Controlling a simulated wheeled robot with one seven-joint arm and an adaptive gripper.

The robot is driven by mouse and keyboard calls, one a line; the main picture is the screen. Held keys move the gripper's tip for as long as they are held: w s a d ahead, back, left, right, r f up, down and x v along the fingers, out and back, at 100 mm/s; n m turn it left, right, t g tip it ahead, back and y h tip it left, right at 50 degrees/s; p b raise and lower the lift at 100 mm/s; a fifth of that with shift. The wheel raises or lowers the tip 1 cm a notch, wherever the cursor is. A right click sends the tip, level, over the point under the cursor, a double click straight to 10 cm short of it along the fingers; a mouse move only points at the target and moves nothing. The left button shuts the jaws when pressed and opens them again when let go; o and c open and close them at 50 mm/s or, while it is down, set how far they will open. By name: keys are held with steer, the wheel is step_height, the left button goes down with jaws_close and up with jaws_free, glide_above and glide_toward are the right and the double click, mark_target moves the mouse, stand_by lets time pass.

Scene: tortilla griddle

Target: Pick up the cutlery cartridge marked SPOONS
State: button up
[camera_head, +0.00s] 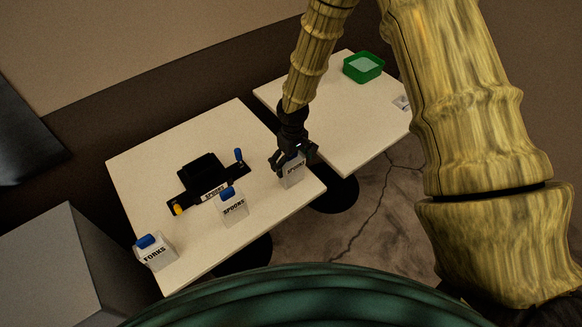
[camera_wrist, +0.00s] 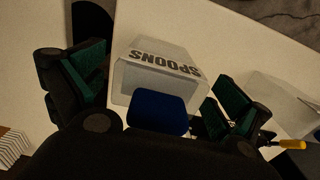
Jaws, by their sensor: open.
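A pale, see-through cartridge marked SPOONS (camera_wrist: 165,68) with a blue grip (camera_wrist: 158,112) stands between my fingers in the wrist view. In the head view this cartridge (camera_head: 292,178) stands near the right corner of the left table, partly hidden by my gripper (camera_head: 293,158). My gripper is open around its blue grip, with a finger on each side; gaps show beside the grip. A second cartridge (camera_head: 234,210) stands to the left, its label also seeming to read SPOONS. A third, marked FORKS (camera_head: 154,255), stands at the front left corner.
A black holder (camera_head: 203,172) with a label, a blue knob and a yellow knob sits mid-table. The second cartridge (camera_wrist: 270,98) is close to my right finger in the wrist view. A green bin (camera_head: 362,67) stands on the other table, past a gap.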

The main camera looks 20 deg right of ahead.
steer(key=shift+f, duration=0.3)
steer(key=c, duration=1.2)
steer(key=shift+r, duration=0.2)
